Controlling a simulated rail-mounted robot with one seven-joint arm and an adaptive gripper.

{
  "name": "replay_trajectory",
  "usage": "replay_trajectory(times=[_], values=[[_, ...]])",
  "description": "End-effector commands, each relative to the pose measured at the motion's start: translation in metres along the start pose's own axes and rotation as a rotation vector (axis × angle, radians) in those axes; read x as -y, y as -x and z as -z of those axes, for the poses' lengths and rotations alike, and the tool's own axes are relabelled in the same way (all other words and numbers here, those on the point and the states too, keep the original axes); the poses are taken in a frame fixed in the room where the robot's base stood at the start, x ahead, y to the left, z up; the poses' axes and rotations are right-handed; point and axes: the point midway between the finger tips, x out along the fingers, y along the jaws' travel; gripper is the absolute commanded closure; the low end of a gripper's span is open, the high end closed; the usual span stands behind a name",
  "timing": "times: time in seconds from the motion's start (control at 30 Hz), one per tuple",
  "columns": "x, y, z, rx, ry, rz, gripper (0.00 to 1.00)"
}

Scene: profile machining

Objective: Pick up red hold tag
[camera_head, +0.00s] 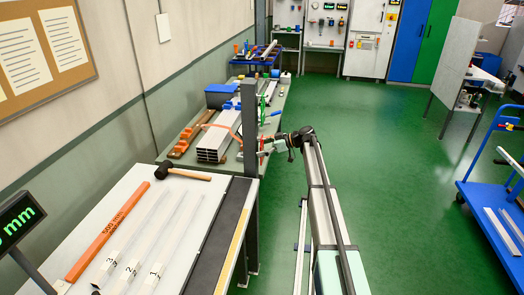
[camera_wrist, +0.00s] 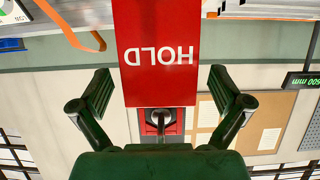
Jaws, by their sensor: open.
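The red hold tag (camera_wrist: 158,50) fills the upper middle of the wrist view, with its white word HOLD upside down. A red square with a dark ring or hook (camera_wrist: 160,121) shows just below it. My gripper (camera_wrist: 160,92) is open, with one green finger pad on each side of the tag's lower part. Gaps show between both pads and the tag, with no contact visible. In the head view my gripper (camera_head: 270,149) is beside the dark post, near a small red patch that may be the tag. The arm partly hides that area.
The dark upright post (camera_head: 249,120) stands close to my gripper. Behind it, a bench holds a strapped bundle of profiles (camera_head: 216,143). A front table carries a hammer (camera_head: 182,174), an orange bar (camera_head: 108,231) and pale numbered strips. Green floor to the right is clear up to a blue cart (camera_head: 490,205).

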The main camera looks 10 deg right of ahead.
Motion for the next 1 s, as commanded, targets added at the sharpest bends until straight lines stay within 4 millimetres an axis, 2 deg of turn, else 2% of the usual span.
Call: replay_trajectory(times=[0.1,0.13,0.27,0.3,0.43,0.47,0.87,1.0], values=[[0.000,0.000,-0.001,0.000,0.000,-0.001,0.00],[0.000,0.000,-0.001,0.000,0.000,-0.001,0.04],[0.000,0.000,-0.001,0.000,0.000,-0.001,0.50],[0.000,0.000,-0.001,0.000,0.000,-0.001,0.52],[0.000,0.001,-0.001,0.000,0.000,0.000,0.53],[0.000,0.001,-0.001,0.000,0.000,0.000,0.57],[-0.001,0.003,0.005,0.000,0.001,0.000,0.57],[-0.001,0.011,0.009,0.000,-0.001,0.000,0.57]])
